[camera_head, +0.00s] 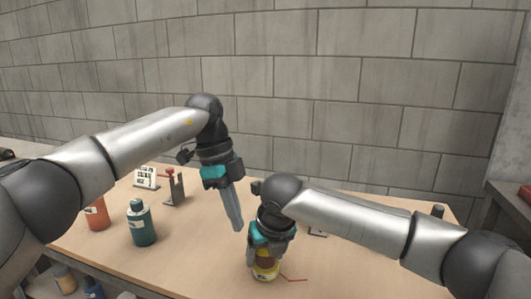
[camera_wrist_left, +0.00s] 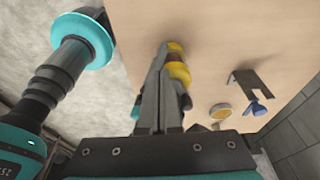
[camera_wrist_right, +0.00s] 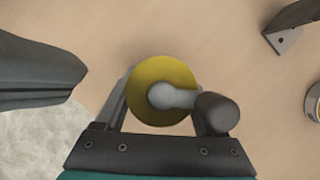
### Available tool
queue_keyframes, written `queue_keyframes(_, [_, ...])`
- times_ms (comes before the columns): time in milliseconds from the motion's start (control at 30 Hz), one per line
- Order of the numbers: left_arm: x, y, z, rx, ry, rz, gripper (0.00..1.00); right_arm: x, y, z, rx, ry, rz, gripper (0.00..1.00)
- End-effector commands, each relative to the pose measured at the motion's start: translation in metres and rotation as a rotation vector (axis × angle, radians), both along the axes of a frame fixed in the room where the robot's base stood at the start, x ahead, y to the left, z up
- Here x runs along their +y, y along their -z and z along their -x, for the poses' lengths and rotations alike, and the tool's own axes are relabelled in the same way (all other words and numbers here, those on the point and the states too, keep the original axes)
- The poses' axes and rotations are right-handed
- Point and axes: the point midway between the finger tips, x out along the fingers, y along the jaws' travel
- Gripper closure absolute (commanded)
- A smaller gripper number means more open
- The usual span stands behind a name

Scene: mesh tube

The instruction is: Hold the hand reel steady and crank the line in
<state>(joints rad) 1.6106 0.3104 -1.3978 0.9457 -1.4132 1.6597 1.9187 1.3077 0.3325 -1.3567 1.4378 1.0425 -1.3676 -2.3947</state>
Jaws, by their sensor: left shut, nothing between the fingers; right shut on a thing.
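The hand reel (camera_head: 266,271) stands on the wooden table, yellow with a dark red band of line. From above, in the right wrist view, its round yellow top (camera_wrist_right: 150,72) shows a grey crank arm (camera_wrist_right: 172,96) ending in a dark knob (camera_wrist_right: 218,112) at the right. My right gripper (camera_head: 263,258) is shut on the reel, one finger on each side. A thin red line (camera_head: 294,279) runs from the reel to the right. My left gripper (camera_head: 238,227) is shut and empty, pointing down, above and left of the reel. In the left wrist view its fingers (camera_wrist_left: 164,50) partly hide the reel (camera_wrist_left: 179,72).
A teal bottle (camera_head: 141,225), an orange bottle (camera_head: 96,216), a stand with a red part (camera_head: 174,187) and a white card (camera_head: 147,177) are on the left of the table. A metal bracket (camera_wrist_left: 250,80) stands near the reel. A block wall (camera_head: 310,90) rises behind.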

Motion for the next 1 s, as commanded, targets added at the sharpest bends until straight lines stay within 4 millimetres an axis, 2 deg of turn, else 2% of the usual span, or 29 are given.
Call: queue_keyframes(1000, [-0.0100, -0.0003, -0.0014, -0.001, -0.001, 0.000, 1.00, 0.0002, -0.0005, -0.0002, -0.001, 0.000, 0.000, 0.93])
